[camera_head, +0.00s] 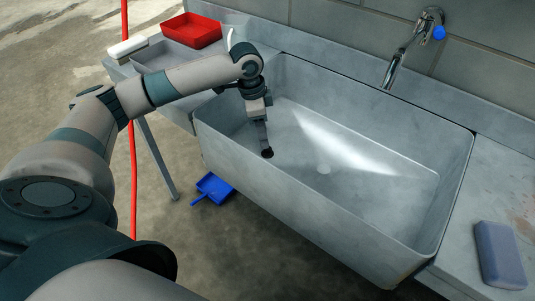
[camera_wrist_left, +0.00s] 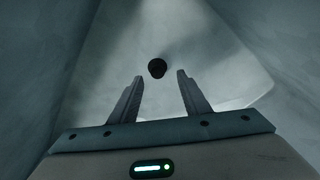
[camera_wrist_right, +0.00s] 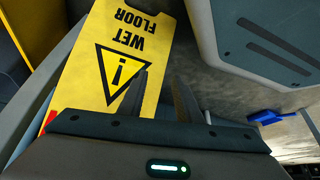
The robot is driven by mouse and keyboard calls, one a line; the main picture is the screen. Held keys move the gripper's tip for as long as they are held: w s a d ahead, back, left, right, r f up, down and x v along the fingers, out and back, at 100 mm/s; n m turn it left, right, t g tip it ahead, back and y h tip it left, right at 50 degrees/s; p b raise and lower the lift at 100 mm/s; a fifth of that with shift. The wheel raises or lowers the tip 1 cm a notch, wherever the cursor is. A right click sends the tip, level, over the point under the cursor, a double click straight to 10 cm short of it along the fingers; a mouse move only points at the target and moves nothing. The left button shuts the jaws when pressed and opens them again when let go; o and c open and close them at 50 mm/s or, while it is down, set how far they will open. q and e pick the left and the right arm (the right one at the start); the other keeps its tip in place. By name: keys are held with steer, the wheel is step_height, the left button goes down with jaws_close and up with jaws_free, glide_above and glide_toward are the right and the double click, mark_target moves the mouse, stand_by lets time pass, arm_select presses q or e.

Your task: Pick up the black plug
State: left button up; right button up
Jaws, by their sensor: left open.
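The black plug (camera_head: 267,153) lies on the floor of the grey sink near its left end. In the left wrist view the plug (camera_wrist_left: 157,68) is a small dark round piece just beyond and between the two fingertips. My left gripper (camera_head: 263,143) reaches down into the sink above the plug. Its fingers (camera_wrist_left: 160,77) are apart with nothing between them. My right gripper (camera_wrist_right: 160,75) shows only in the right wrist view, with its fingers apart and empty, in front of a yellow sign.
The sink (camera_head: 440,205) has high walls around my left gripper. A tap (camera_head: 400,55) stands behind it. A red tray (camera_head: 192,30) is on the left counter and a blue-grey block (camera_head: 499,255) on the right one. A yellow wet floor sign (camera_wrist_right: 120,55) is near my right gripper. A blue dustpan (camera_head: 214,188) lies on the floor.

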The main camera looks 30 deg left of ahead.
mark_target(268, 153)
arm_select(q)
steer(key=shift+d+f, duration=0.25)
steer(key=shift+f, duration=0.4)
steer(key=shift+w+d+f+p, duration=0.1)
steer(key=shift+d+f+p, duration=0.1)
steer(key=shift+f, duration=0.75)
steer(key=shift+w+d+f+p, duration=0.1)
steer(key=shift+d+f+p, duration=0.1)
steer(key=shift+f, duration=0.75)
jaws_close()
